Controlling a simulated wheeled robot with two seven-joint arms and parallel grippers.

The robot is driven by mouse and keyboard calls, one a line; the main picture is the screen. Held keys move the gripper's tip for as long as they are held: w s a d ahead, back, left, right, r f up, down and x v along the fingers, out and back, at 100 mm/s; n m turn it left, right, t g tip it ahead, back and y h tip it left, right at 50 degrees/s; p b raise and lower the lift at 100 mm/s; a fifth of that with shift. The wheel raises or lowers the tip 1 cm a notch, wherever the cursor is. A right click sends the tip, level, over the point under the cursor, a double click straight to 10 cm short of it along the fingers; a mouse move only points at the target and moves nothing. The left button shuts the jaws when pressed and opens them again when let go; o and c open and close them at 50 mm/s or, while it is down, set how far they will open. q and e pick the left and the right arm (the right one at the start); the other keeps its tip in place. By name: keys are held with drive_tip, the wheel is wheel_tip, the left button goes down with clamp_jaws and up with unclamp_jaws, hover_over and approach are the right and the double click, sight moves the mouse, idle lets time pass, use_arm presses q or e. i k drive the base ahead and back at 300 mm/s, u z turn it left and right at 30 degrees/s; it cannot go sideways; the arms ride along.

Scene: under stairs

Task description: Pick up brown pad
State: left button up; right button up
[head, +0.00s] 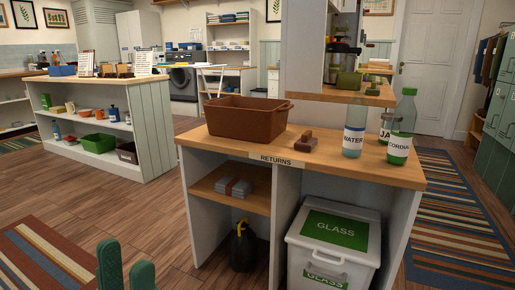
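A small brown pad-like block (299,146) lies on the wooden top of the returns counter (365,166), just in front of and right of a brown tub (238,118). A smaller raised brown part sits on its back right; I cannot tell whether it is one piece. My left gripper (125,262) shows as two green fingers at the bottom left, low in front of the counter and well away from the block. Its fingers stand apart with nothing seen between them. My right gripper is out of view.
A water bottle (354,127), a jar (386,128) and a cordial bottle (402,128) stand on the counter's right side. Below are a grey bundle (232,188), a black bag (243,248) and a glass bin (331,250). Wooden floor (150,215) is clear to the left.

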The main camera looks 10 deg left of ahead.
sight(307, 143)
drive_tip(key=u, duration=0.75)
drive_tip(key=k, duration=1.05)
drive_tip(key=u, duration=0.55)
drive_tip(key=i, duration=1.75)
drive_tip(key=z, duration=1.75)
drive_tip(key=i, duration=1.05)
drive_tip(key=z, duration=1.1)
